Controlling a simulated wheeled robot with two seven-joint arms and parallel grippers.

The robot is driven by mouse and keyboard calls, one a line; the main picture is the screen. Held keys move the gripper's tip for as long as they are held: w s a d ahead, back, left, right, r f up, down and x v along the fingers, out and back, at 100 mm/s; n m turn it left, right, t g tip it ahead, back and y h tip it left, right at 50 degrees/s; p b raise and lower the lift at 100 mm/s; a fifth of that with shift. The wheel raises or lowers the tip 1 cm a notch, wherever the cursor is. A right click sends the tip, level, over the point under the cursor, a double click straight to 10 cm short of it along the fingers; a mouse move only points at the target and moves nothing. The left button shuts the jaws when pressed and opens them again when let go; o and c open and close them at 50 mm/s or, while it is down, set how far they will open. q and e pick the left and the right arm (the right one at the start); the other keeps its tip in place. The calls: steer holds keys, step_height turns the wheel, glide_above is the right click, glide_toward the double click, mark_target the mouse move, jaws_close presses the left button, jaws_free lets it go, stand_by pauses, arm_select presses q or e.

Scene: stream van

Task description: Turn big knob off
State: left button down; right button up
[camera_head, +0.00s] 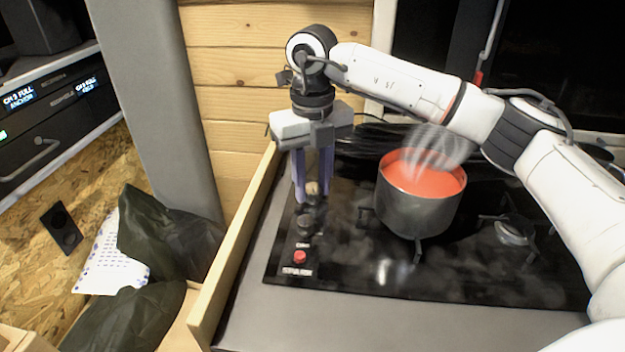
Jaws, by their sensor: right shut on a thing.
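My right gripper (313,188) comes in from the right over the black stove (350,268) and points down at its left side. Its two purple-grey fingers are shut on a small light-topped knob (313,188). A dark knob (306,222) sits just in front of it, apart from the fingertips. I cannot tell from this view which of the two knobs is the bigger. My left gripper is not in view.
A steaming pot (415,213) of red soup stands on the stove to the right of the knobs. A wooden edge board (235,250) runs along the counter's left side. Dark bags (165,245) and a paper sheet (112,262) lie at the left.

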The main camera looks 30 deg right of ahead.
mark_target(313, 188)
steer(key=shift+m, duration=2)
steer(key=o, duration=1)
steer(key=shift+o, duration=0.2)
step_height(313, 188, up, 10)
steer(key=shift+r, duration=0.2)
